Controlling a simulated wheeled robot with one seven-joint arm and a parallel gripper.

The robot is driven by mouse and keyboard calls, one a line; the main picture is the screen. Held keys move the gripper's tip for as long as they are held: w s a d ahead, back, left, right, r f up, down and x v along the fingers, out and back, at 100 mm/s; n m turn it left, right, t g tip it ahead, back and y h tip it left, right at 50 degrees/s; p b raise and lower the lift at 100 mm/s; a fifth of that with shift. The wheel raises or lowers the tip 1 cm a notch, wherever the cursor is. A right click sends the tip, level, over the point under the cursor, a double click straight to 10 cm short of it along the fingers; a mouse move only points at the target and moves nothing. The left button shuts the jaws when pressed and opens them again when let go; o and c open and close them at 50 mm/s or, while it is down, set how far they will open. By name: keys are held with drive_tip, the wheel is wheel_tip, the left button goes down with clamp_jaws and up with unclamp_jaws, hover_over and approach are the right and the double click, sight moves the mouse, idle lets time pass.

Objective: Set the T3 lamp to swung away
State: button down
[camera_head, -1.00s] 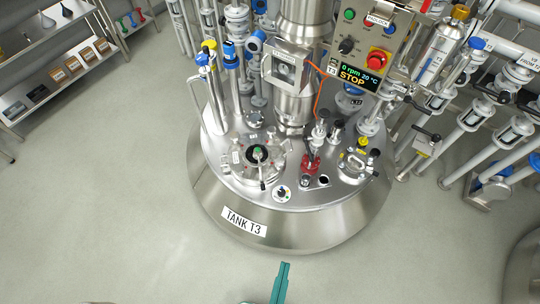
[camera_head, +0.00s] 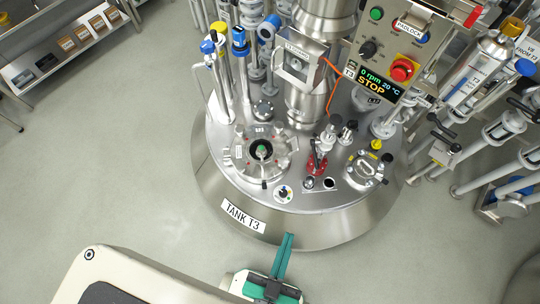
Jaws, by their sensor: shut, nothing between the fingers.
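The steel tank T3 (camera_head: 305,226) stands at centre with its "TANK T3" plate facing me. I cannot tell for sure which fitting on its lid is the lamp. A round port with a dark centre and green spot (camera_head: 262,148) sits at the lid's left front. A smaller round port (camera_head: 362,172) with a yellow knob and dark parts sits at the right. My gripper (camera_head: 288,238) has teal fingers held together, empty, and overlaps the tank's front side below the lid in the picture. Whether it touches the tank cannot be told.
A control box (camera_head: 392,50) reading "0 rpm 20 °C STOP" stands above the lid's right rear. A red-based fitting (camera_head: 317,165) and a small dial (camera_head: 283,193) sit between the ports. Pipes and valves crowd the right. Shelves (camera_head: 62,55) stand upper left. Left floor is open.

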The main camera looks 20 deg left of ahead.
drive_tip(key=w+d+f+m+g, duration=0.1)
drive_tip(key=w+f+m+g, duration=0.1)
drive_tip(key=f, duration=0.7)
drive_tip(key=w+d+f+m+g, duration=0.1)
drive_tip(key=f+m, duration=0.1)
drive_tip(key=f, duration=0.6)
drive_tip(key=w+a+f+m+g+y, duration=0.2)
drive_tip(key=w+a+f+m+y, duration=0.15)
drive_tip(key=w+f, duration=0.65)
drive_tip(key=w+a+r+t+y, duration=0.1)
drive_tip(key=w+a+r+y, duration=0.1)
drive_tip(key=w, duration=0.4)
drive_tip(key=w+a+r+m+t+y, duration=0.1)
drive_tip(key=w+a+y, duration=0.1)
drive_tip(key=w+y, duration=0.3)
drive_tip(key=shift+w+r+t, duration=0.35)
drive_tip(key=shift+w+t, duration=0.05)
drive_tip(key=shift+w, duration=0.05)
drive_tip(key=shift+a, duration=0.1)
